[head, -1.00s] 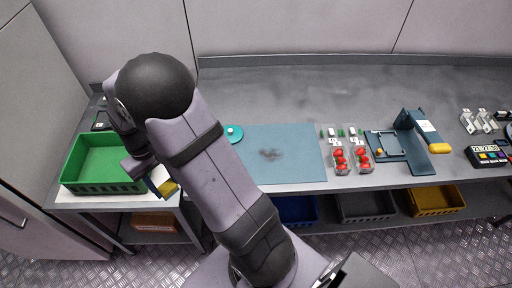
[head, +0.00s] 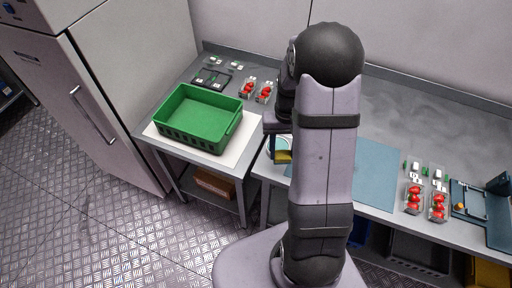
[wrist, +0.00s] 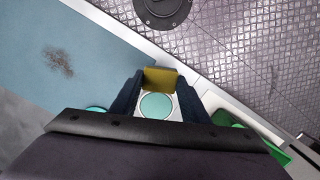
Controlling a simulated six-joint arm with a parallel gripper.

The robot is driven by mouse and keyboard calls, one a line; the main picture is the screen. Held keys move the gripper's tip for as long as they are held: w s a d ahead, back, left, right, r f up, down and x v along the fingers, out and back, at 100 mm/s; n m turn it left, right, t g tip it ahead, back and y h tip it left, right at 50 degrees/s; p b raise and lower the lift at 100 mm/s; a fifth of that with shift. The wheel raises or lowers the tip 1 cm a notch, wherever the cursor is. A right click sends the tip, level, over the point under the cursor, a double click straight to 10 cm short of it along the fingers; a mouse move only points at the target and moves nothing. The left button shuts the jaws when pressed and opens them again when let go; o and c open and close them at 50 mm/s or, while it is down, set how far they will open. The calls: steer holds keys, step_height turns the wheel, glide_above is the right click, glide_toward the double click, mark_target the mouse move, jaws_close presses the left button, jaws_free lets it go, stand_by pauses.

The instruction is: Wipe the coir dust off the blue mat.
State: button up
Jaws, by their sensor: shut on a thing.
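The blue mat (head: 375,175) lies on the grey bench, partly hidden behind my arm in the head view. It fills the upper left of the wrist view (wrist: 95,45). A brown patch of coir dust (wrist: 58,62) shows on it there; in the head view the arm hides it. My gripper (wrist: 160,88) is shut on a yellow block (wrist: 160,77), perhaps a sponge, which also shows in the head view (head: 283,157). The gripper is off the mat's left end, near a teal round thing (wrist: 156,106). Its height above the bench is unclear.
A green crate (head: 200,141) stands on a white sheet at the left. Punnets of red berries (head: 413,199) stand right of the mat, with a dark blue stand (head: 497,215) beyond. More punnets (head: 248,88) stand behind the crate. A fridge-like cabinet (head: 130,80) borders the left.

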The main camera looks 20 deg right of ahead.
steer(key=s+d+m+p, duration=0.1)
steer(key=s+d, duration=0.4)
steer(key=d, duration=0.8)
steer(key=s+d+r+m+p, duration=0.1)
steer(key=s+d+m, duration=0.2)
steer(key=d, duration=0.9)
steer(key=shift+s+d+m+p, duration=0.35)
steer(key=shift+s+m, duration=0.05)
steer(key=shift+s, duration=0.5)
steer(key=shift+f, duration=0.1)
